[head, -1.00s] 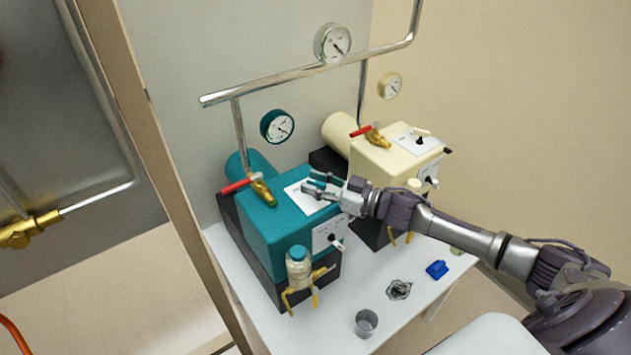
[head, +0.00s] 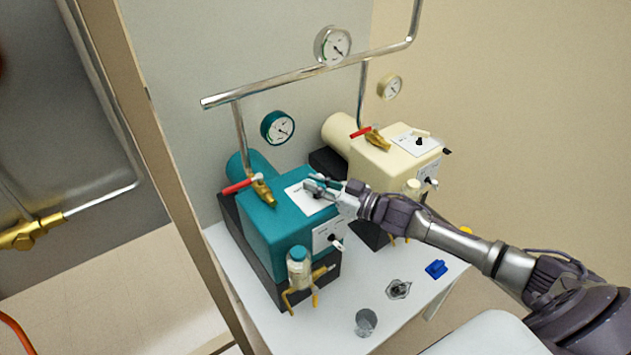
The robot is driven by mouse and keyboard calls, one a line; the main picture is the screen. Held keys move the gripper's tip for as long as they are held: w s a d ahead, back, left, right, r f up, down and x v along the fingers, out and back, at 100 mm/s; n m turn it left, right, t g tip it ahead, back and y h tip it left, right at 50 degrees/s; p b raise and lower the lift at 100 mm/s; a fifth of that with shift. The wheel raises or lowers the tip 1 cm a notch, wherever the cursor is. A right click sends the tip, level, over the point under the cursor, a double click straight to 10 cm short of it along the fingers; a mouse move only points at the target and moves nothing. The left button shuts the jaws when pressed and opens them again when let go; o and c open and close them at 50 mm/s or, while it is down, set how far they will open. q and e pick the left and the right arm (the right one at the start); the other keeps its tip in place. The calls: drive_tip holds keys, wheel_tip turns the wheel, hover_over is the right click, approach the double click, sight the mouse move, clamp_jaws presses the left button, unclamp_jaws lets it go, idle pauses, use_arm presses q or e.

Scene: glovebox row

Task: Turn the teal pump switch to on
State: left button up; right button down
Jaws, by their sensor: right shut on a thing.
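The teal pump (head: 275,225) stands on the white table at the left. A white panel (head: 298,200) lies on its top, under my right gripper (head: 318,188). My right gripper is shut on the pump switch at this panel; its fingers hide the switch, so its setting cannot be read. A second white panel with a black knob (head: 335,239) is on the pump's front face, apart from the gripper. My left gripper is not in view.
The cream pump (head: 385,160) stands behind to the right, close to my right forearm. A capped bottle (head: 299,268), a clear cup (head: 365,322), a dark-patterned item (head: 398,289) and a blue item (head: 436,269) are at the front. A pipe (head: 300,72) runs above.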

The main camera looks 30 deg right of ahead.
drive_tip(key=m+t+h+p, duration=0.2)
drive_tip(key=h, duration=0.1)
drive_tip(key=shift+r+m+h, duration=0.1)
drive_tip(key=shift+m+h, duration=0.2)
drive_tip(key=shift+m, duration=0.1)
drive_tip(key=shift+m+t+h+p, duration=0.4)
drive_tip(key=shift+m+h+p, duration=0.45)
drive_tip(key=shift+h, duration=0.85)
drive_tip(key=shift+d+m, duration=0.1)
drive_tip(key=shift+m, duration=0.15)
drive_tip(key=c, duration=1.2)
unclamp_jaws()
drive_tip(key=shift+s, duration=0.1)
drive_tip(key=s+d, duration=0.1)
drive_tip(key=s, duration=1)
drive_tip(key=shift+s+d, duration=0.35)
